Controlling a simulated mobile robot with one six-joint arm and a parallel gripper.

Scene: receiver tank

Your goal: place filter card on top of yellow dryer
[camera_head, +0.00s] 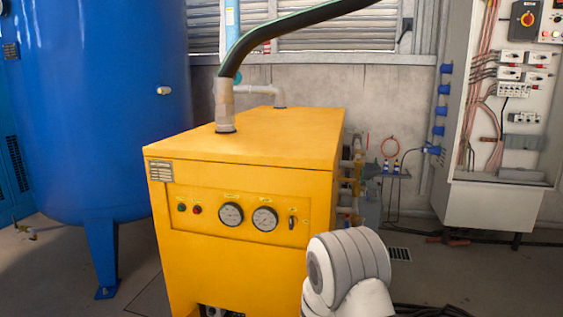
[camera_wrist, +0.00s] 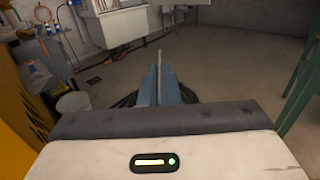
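The yellow dryer (camera_head: 280,145) stands in the middle of the head view, with gauges and a label on its front. Its flat top holds pipe fittings at the left and back; the front and right of the top are bare. In the wrist view a yellow side (camera_wrist: 12,150) shows at the left edge. My gripper (camera_wrist: 160,84) shows in the wrist view with its blue fingers close together around a thin, pale, upright plate (camera_wrist: 159,58) seen edge-on, apparently the filter card. Its face is hidden. The gripper is beside the dryer, not over its top; the head view does not show it.
A black hose (camera_head: 290,28) rises from a pipe (camera_head: 225,105) on the dryer top. A blue tank (camera_head: 95,110) stands at left, an open electrical cabinet (camera_head: 490,205) at right.

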